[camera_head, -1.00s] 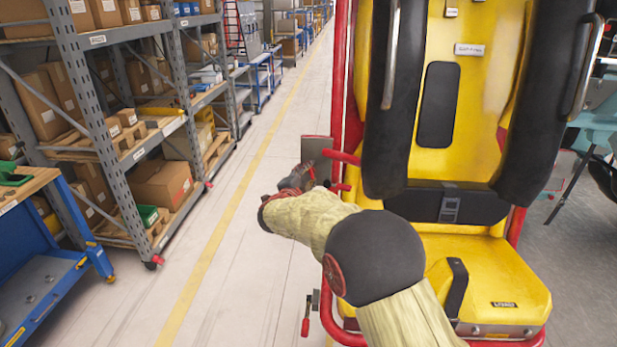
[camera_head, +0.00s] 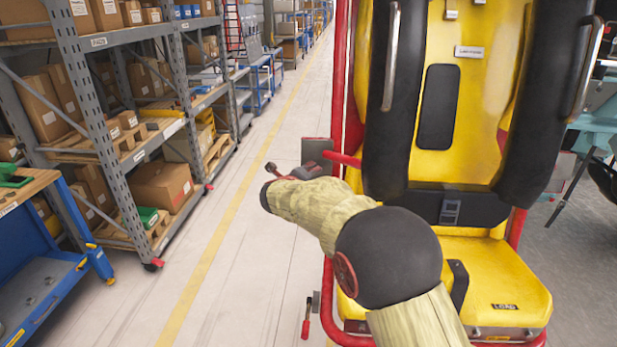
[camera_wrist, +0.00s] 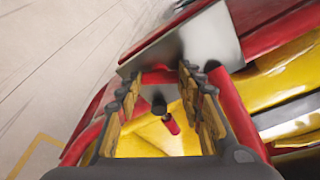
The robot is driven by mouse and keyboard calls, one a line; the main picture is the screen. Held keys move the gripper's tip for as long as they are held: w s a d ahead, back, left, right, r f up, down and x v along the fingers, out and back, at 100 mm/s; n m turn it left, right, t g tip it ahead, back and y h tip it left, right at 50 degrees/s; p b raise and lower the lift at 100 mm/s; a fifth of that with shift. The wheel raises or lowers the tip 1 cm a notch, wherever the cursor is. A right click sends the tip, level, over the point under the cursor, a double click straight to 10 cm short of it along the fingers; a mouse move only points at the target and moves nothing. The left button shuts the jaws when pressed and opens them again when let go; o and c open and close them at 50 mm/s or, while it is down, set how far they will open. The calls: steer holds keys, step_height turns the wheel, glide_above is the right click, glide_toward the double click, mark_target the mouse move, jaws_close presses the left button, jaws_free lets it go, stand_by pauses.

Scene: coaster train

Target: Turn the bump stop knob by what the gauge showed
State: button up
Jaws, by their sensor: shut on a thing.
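My gripper (camera_head: 314,174) is at the left side of the yellow coaster seat (camera_head: 465,100), beside a grey metal plate (camera_head: 316,151). In the wrist view my gripper (camera_wrist: 158,76) has its fingers apart, shut on a red part between the tips that I take for the bump stop knob (camera_wrist: 160,77); its shape is mostly hidden. The grey plate (camera_wrist: 180,45) lies just beyond the fingertips. A small dark cylinder (camera_wrist: 159,106) and a red handle end (camera_wrist: 171,125) show lower between the fingers. No gauge reading is visible.
Red frame tubes (camera_head: 338,80) run beside the seat. A small red-handled lever (camera_head: 307,320) hangs below. Shelves with boxes (camera_head: 160,185) and a blue workbench (camera_head: 60,255) stand at left. The aisle floor (camera_head: 215,260) between is clear.

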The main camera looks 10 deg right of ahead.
steer(key=shift+d+r+m, duration=0.1)
steer(key=shift+m, duration=0.8)
steer(key=o, duration=1.2)
steer(key=shift+w, duration=0.15)
steer(key=shift+c, duration=0.2)
steer(key=v, duration=1.2)
steer(key=shift+d, duration=0.1)
